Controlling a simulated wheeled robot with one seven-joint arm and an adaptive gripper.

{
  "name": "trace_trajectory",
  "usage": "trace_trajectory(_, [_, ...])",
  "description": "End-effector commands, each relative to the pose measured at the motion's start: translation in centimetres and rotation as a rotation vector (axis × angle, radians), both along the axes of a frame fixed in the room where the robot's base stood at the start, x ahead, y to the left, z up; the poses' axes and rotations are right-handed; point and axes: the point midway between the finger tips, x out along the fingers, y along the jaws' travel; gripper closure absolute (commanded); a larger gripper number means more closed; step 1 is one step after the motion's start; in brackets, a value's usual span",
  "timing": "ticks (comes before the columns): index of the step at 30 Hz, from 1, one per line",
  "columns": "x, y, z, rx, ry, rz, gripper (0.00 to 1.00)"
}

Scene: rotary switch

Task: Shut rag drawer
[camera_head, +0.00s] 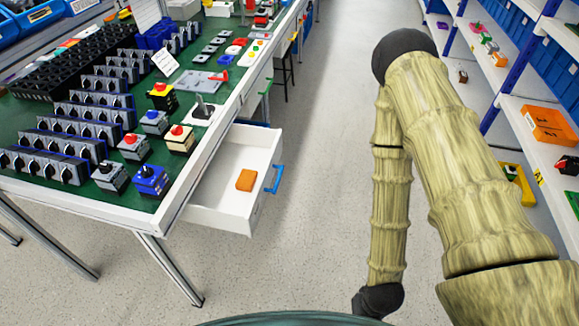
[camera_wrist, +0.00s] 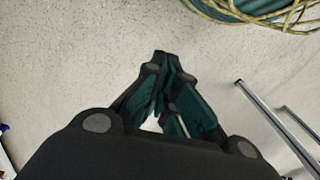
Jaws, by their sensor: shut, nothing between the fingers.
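The rag drawer (camera_head: 216,201) is white and stands pulled out from under the green-topped workbench in the head view. It has a blue handle (camera_head: 275,177) on its front. An orange folded rag (camera_head: 246,180) lies inside it. My gripper (camera_wrist: 160,58) shows in the wrist view with its fingers together and nothing between them, over the grey floor. The drawer is not in the wrist view. In the head view my arm hangs to the right of the drawer, well apart from it, and my gripper is not visible there.
The workbench (camera_head: 75,197) holds rows of rotary switches (camera_head: 45,165) and several boxed switches near its edge. Shelves (camera_head: 530,120) with bins stand on the right. The floor aisle (camera_head: 315,120) between is clear.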

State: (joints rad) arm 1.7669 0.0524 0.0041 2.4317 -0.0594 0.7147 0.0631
Motion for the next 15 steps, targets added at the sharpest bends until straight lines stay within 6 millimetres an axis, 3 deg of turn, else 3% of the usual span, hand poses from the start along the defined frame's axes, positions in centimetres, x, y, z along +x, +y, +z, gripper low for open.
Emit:
trace_trajectory(3, [5.8,1.9,-2.3,0.103,-0.115,-0.056,1.00])
trace_trajectory(7, [13.3,3.9,-3.1,0.284,-0.261,-0.161,1.00])
trace_trajectory(11, [20.5,5.7,-2.2,0.492,-0.382,-0.245,1.00])
trace_trajectory(15, [27.1,7.3,0.2,0.731,-0.463,-0.298,1.00])
